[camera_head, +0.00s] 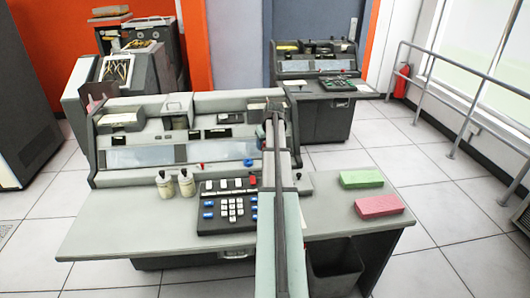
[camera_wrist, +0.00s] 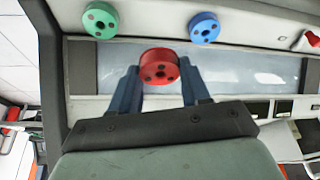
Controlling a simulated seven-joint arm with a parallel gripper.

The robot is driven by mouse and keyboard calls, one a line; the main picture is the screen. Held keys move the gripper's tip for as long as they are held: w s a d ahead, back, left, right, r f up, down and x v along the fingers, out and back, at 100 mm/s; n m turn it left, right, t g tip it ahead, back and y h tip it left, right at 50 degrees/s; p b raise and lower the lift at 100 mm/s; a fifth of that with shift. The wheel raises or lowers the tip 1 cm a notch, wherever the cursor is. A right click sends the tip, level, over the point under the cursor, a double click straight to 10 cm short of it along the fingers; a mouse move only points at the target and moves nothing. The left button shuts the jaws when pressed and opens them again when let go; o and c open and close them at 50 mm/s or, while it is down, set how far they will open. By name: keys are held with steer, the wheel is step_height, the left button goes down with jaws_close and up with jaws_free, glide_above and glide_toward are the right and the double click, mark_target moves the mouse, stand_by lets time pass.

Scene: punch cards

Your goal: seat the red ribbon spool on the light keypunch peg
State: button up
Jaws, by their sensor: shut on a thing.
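The red ribbon spool (camera_wrist: 158,66) is between the two blue-grey fingertips of my gripper (camera_wrist: 160,78) in the wrist view. My gripper is shut on it, with its round face and small dark holes showing. The spool appears over the long pale panel (camera_wrist: 240,68) of the near light keypunch (camera_head: 140,155); its height above the panel is hard to tell. In the head view my arm covers most of the gripper. I cannot make out the light keypunch's peg in either view.
A green spool (camera_wrist: 100,20) and a blue spool (camera_wrist: 204,27) lie close by in the wrist view. In the head view, two cream bottles (camera_head: 186,183) and a keypad (camera_head: 228,208) stand in front of the panel. Green (camera_head: 361,178) and pink (camera_head: 379,206) blocks lie at the right.

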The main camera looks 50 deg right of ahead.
mark_target(239, 120)
steer(key=shift+r, duration=2.6)
steer(key=w+r+n, duration=0.1)
steer(key=w, duration=0.5)
steer(key=w+d+r+n+y, duration=0.1)
steer(key=w, duration=0.5)
steer(key=w+d+r+n, duration=0.1)
steer(key=w+r+n, duration=0.1)
steer(key=w, duration=0.4)
steer(key=shift+d, duration=0.1)
steer(key=shift+n+t+y, duration=0.3)
steer(key=w+d+r, duration=0.2)
steer(key=w+d, duration=0.1)
steer(key=shift+w+d+r, duration=0.2)
steer(key=shift+w+d, duration=0.05)
steer(key=shift+d, duration=0.05)
steer(key=shift+w+d+f, duration=0.1)
steer(key=shift+d+f, duration=0.1)
steer(key=shift+f, duration=0.55)
steer(key=shift+d+f, duration=0.15)
steer(key=shift+f, duration=0.6)
steer(key=shift+f, duration=1.2)
steer(key=shift+s+d+f, duration=0.15)
steer(key=shift+s+f, duration=0.05)
steer(key=shift+f, duration=0.2)
